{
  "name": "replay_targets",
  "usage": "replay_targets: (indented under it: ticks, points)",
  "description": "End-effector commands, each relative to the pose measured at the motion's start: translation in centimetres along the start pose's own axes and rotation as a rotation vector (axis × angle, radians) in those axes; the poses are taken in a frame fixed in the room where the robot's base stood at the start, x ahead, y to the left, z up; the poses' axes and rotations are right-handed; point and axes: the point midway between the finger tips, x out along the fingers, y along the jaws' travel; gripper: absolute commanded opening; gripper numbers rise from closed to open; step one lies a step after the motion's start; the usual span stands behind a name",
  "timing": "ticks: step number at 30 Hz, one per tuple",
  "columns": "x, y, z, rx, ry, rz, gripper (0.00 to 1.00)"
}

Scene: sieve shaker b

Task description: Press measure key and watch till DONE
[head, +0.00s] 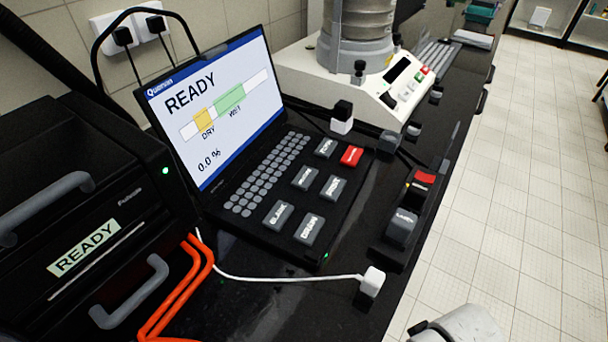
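A black laptop-like console (255,225) stands open on the dark bench. Its screen (215,105) shows READY, a bar marked DRY and WET, and 0.0 %. Beside its round keys are several large grey keys (308,228) and one red key (351,156). Their slanted labels are too small to read surely, so I cannot tell which is the measure key. None looks touched. A black instrument (80,200) at the left carries a READY label (85,250) and a green light. My gripper is not in view; a pale rounded part, perhaps of my arm, shows at bottom right.
A sieve shaker (355,60) with a white control base stands behind. A small block with a red and a grey key (408,210) sits at the bench's right edge. Orange tubes (180,290) and a white cable (290,278) cross the front. Tiled floor (520,200) at right is clear.

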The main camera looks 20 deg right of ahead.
Motion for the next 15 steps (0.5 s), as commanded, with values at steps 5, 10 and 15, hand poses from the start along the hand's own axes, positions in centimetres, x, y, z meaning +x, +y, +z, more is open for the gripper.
replay_targets:
  ticks: [5,10,15]
  points:
    - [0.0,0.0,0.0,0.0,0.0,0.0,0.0]
    - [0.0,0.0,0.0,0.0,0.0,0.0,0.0]
    - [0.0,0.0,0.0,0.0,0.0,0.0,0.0]
